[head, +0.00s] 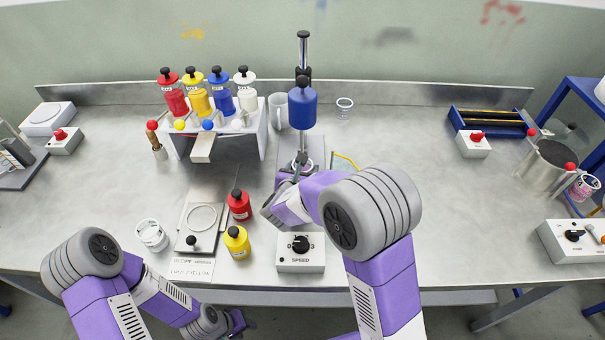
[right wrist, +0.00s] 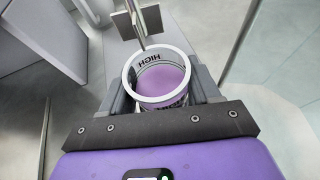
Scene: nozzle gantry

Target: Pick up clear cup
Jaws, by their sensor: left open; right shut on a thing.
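In the right wrist view my right gripper (right wrist: 160,92) is shut on a cup (right wrist: 144,101) with a white rim and dark lettering, including "HIGH". Purple shows inside it; I cannot tell whether it is contents or seen through the wall. A flat metal paddle (right wrist: 138,22) hangs close to its far rim. In the head view my right gripper (head: 284,190) is at the foot of the blue mixer (head: 302,108), with the held cup mostly hidden. Another clear cup (head: 152,236) stands at the left front, and one (head: 344,108) at the back. My left gripper (head: 238,321) is open, low at the front edge.
A rack (head: 255,143) with several colored bottles stands at the back left. Red (head: 239,206) and yellow (head: 237,242) bottles and the speed box (head: 300,262) stand near my right arm. A metal pot (head: 545,166) is at the right. The right-centre table is clear.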

